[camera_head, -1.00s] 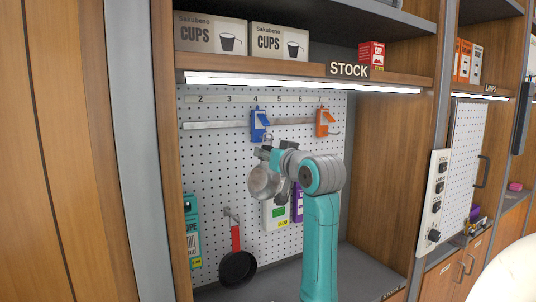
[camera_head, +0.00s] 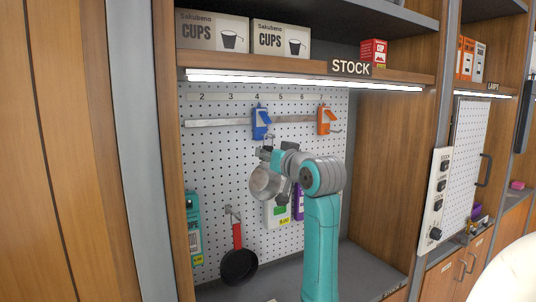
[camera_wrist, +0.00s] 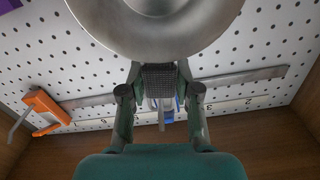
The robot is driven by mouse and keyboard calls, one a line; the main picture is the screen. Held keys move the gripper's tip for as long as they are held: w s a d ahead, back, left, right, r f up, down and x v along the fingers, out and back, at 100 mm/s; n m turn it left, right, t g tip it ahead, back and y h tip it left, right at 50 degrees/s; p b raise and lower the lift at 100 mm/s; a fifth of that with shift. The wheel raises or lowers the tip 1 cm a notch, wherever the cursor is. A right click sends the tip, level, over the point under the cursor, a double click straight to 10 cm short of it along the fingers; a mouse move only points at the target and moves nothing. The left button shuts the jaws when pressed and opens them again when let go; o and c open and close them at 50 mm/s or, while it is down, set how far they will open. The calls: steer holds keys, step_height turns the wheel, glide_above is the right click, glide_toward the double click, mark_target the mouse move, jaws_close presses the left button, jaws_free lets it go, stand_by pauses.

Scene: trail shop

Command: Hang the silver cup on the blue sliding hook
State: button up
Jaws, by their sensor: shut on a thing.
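The silver cup (camera_head: 264,183) is held in front of the pegboard, just below the blue sliding hook (camera_head: 262,122) on the rail. My gripper (camera_head: 275,157) is shut on the cup, seemingly at its handle. In the wrist view the cup (camera_wrist: 155,30) fills the top centre, with my gripper (camera_wrist: 160,78) closed beneath it. Only a little of the blue hook (camera_wrist: 168,115) shows behind the fingers. Whether the cup touches the hook cannot be told; the handle is mostly hidden.
An orange sliding hook (camera_head: 324,120) sits on the same rail (camera_head: 215,122) to the right. A dark pan with a red handle (camera_head: 239,264) hangs lower left. Packages hang behind the arm, including a white-and-green one (camera_head: 278,212). A lit shelf edge (camera_head: 300,81) runs above.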

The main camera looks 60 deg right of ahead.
steer(key=o, duration=1.2)
steer(key=shift+c, duration=0.2)
steer(key=shift+s, duration=0.1)
steer(key=v, duration=1.2)
